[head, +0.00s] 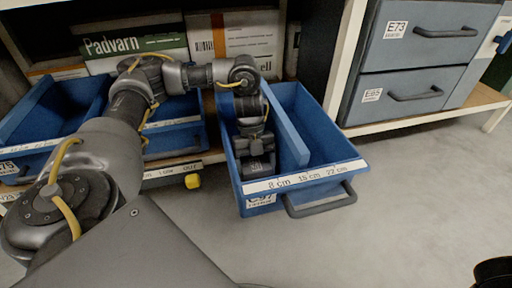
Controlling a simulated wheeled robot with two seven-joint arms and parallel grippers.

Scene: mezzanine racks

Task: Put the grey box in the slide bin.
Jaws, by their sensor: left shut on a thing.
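The slide bin (338,165) is a blue bin pulled out from the shelf, with a centre divider, a grey front handle and a front strip reading 8, 15 and 22 cm. My left arm comes in from the left and reaches down over it. My left gripper (257,160) is low inside the bin's left compartment, close behind the front wall. It is shut on a dark grey thing, which I take to be the grey box; gripper and box are hard to tell apart. The right compartment looks empty.
More blue bins (28,112) stand on the shelf at left, partly behind my arm. A Padvarn carton (135,45) and another carton (235,40) stand behind. Grey drawers (405,98) are at right. A yellow knob (192,181) shows below the shelf edge. The floor (415,200) at right is clear.

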